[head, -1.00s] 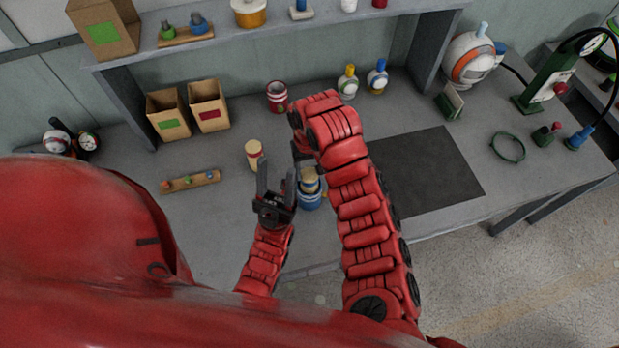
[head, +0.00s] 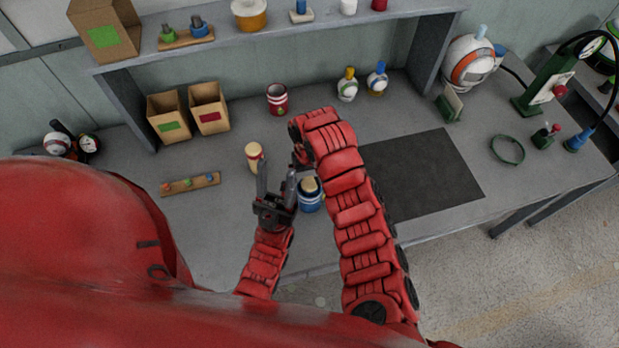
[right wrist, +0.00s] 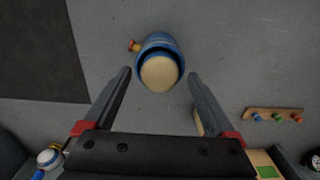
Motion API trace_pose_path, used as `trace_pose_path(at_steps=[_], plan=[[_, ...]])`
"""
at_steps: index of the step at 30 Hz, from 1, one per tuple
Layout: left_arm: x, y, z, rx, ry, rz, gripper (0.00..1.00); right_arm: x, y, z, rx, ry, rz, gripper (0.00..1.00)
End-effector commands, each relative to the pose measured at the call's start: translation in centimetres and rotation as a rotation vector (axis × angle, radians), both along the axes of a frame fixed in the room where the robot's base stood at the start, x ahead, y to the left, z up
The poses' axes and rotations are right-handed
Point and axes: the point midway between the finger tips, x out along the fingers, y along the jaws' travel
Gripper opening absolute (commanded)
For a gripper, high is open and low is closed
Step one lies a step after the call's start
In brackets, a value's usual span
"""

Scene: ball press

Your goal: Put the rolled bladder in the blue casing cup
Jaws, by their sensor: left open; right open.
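The blue casing cup (head: 311,202) stands on the bench, right of my left gripper. The beige rolled bladder (head: 309,185) sits upright in its mouth, its top showing above the rim. In the right wrist view the blue cup (right wrist: 161,43) surrounds the beige bladder (right wrist: 159,74). My right gripper (right wrist: 159,76) is open, its fingers spread either side of the cup with gaps, holding nothing. In the head view its arm mostly hides it. My left gripper (head: 277,178) is open and empty, pointing toward the back of the bench.
A beige roll with a red band (head: 254,157) stands behind my left gripper. A red-and-white cup (head: 277,98) and two open boxes (head: 209,107) stand farther back. A peg strip (head: 190,184) lies at left. A dark mat (head: 420,175) lies clear at right.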

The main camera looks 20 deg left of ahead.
Motion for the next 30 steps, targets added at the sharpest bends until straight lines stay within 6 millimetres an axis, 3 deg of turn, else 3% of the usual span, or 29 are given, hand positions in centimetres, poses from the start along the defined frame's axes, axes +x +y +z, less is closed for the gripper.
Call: trace_pose_path(at_steps=[8,11,21,30], plan=[[0.0,0.0,-0.2,0.0,0.0,0.0,0.5,0.1,0.1,1.3,0.004,-0.002,0.001,0.9],[0.0,0.0,-0.8,0.0,0.0,0.0,0.5,0.2,0.1,3.0,0.005,-0.006,0.0,0.9],[0.0,0.0,2.0,0.0,0.0,0.0,0.5,-0.1,0.2,9.4,0.0,0.0,0.002,0.9],[0.0,0.0,2.5,0.0,0.0,0.0,0.5,0.0,0.1,12.2,0.001,0.0,0.002,0.9]])
